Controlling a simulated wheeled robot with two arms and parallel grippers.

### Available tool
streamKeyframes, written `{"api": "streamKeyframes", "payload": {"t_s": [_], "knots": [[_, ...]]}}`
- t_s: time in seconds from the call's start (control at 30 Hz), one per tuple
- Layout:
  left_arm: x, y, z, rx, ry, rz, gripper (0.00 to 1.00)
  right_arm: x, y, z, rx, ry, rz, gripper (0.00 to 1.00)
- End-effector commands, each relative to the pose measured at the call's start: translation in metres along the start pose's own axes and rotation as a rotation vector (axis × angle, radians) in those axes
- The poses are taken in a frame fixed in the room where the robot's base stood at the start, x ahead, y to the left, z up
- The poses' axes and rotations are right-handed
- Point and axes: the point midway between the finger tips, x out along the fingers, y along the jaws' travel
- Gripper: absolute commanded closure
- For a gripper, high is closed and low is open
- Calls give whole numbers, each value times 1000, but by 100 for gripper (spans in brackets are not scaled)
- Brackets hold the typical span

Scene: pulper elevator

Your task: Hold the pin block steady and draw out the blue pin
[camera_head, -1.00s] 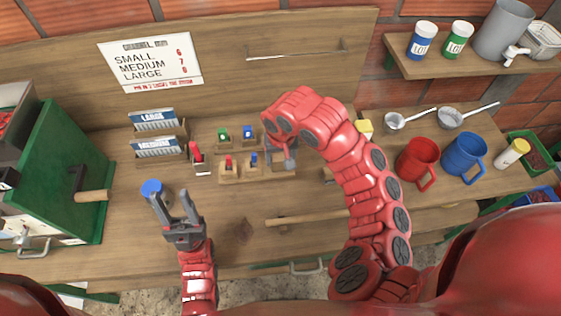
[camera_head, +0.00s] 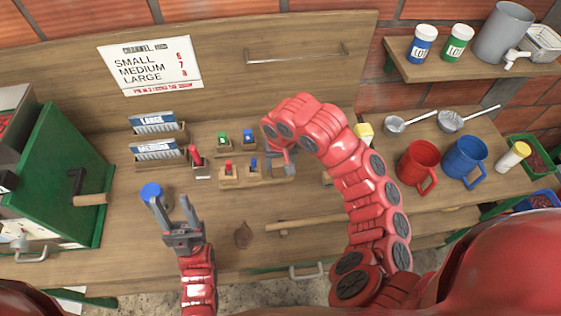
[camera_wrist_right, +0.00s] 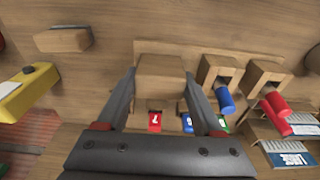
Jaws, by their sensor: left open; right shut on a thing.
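My right gripper (camera_wrist_right: 160,88) is shut on a plain wooden block (camera_wrist_right: 160,72). In the head view this gripper (camera_head: 286,168) is at the right end of the front row of pin blocks, partly hidden by my arm. Beside it, a block (camera_head: 253,174) carries a blue pin (camera_head: 253,162); the pin also shows in the right wrist view (camera_wrist_right: 225,101). Further left is a block with a red pin (camera_head: 228,168). My left gripper (camera_head: 173,202) is open, well left of the blocks, with one finger beside or over a round blue-topped thing (camera_head: 151,190).
Behind stand a green piece (camera_head: 222,140) and a blue piece (camera_head: 247,136) on wooden blocks. Card trays (camera_head: 158,152) stand at the left, near a green machine (camera_head: 60,170). Red (camera_head: 417,160) and blue (camera_head: 464,155) mugs stand at the right. The front-middle tabletop is mostly clear.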

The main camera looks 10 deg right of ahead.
Motion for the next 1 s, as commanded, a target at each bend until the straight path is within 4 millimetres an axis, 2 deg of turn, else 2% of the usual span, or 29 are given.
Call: {"api": "streamKeyframes", "payload": {"t_s": [1.0], "knots": [[-12,1,2,0,0,0,50,22,0,2,1,2,0,94]]}}
